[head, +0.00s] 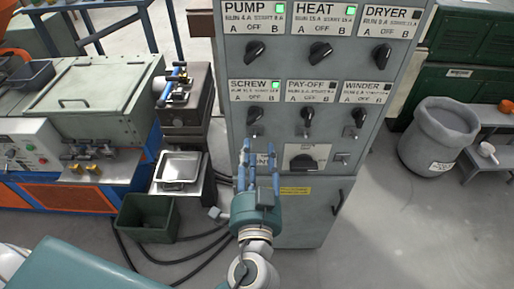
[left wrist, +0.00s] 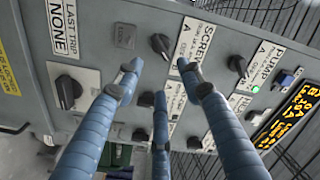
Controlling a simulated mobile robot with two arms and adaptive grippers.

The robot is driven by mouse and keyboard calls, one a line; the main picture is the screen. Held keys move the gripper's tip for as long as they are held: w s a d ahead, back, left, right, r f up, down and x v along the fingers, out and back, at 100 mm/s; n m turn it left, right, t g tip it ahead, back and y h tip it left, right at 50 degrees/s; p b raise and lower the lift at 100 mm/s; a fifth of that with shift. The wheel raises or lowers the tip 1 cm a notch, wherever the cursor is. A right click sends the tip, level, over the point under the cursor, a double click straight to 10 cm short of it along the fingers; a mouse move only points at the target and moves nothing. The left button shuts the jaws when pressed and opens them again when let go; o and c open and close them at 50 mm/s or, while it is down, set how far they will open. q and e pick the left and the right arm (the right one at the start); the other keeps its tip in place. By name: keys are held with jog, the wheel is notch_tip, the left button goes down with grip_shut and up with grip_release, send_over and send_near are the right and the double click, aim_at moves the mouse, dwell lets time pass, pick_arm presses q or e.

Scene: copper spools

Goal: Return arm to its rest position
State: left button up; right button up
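My left gripper (head: 259,152) is in front of the lower part of a grey control cabinet (head: 310,215). Its three blue fingers point up at the panel, spread apart and empty. In the left wrist view the open fingers (left wrist: 160,74) frame part of the panel, with a black knob (left wrist: 160,46) just beyond the tips. I cannot tell whether a fingertip touches the panel. The fingers partly hide the low label beside the large knob (head: 303,162). The lamps by PUMP, HEAT and SCREW (head: 276,85) are green; the other three are dark. My right gripper is not in view.
A dark green bin (head: 147,218) and a metal tray (head: 178,168) stand left of the cabinet, with black cables on the floor. A blue and orange machine (head: 90,95) is further left. A grey barrel (head: 437,135) stands right. The floor at lower right is clear.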

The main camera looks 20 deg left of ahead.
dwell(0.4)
pick_arm(q)
jog(key=s+d+f+m+g+h+b, duration=0.1)
jog(key=s+f+g+h, duration=0.15)
jog(key=f, duration=1.15)
jog(key=s+d+f+m+g+h+b, duration=0.1)
jog(key=s+f+g, duration=0.15)
jog(key=f, duration=1.05)
jog(key=s+d+f+m+g+h+b, duration=0.1)
jog(key=f+g, duration=0.2)
jog(key=f, duration=1.1)
jog(key=s+a+f+n+g+b, duration=0.1)
jog(key=s+a+f, duration=0.3)
jog(key=s+f, duration=0.5)
jog(key=s+a+f+n+g, duration=0.3)
jog(key=s+a+f+g, duration=0.1)
jog(key=s+f, duration=0.6)
jog(key=s+a+f+n+g+b, duration=0.1)
jog(key=s+a+f, duration=0.4)
jog(key=s+f, duration=0.5)
jog(key=s+n+g, duration=0.1)
jog(key=s+g, duration=0.1)
jog(key=s, duration=0.2)
jog(key=shift+s+a+n+b, duration=0.15)
jog(key=shift+s+n+b, duration=0.1)
jog(key=shift+n+b, duration=0.1)
jog(key=shift+h, duration=0.25)
